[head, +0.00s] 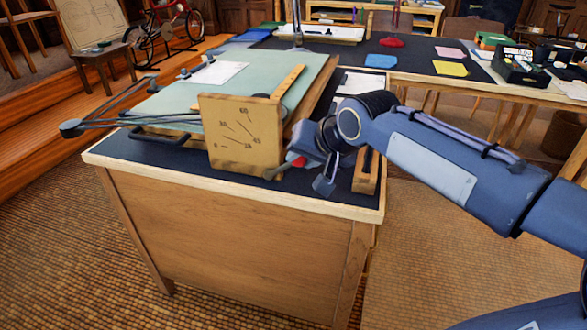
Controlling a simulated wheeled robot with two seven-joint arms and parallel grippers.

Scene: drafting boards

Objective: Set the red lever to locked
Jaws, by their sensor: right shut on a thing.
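The red lever (297,161) shows as a small red patch at the right side of a wooden dial panel (240,138). The panel has a marked scale and stands at the front of a tilted drafting board (186,97). My right gripper (299,168) is at the lever and shut on it. The gripper hides most of the lever, so I cannot tell its setting. My left gripper is not in view.
The drafting board rests on a dark-topped wooden desk (240,190). A jointed drafting arm (100,124) sticks out at the left. A small wooden block (367,172) stands right of my gripper. Behind is a long table with coloured papers (451,69).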

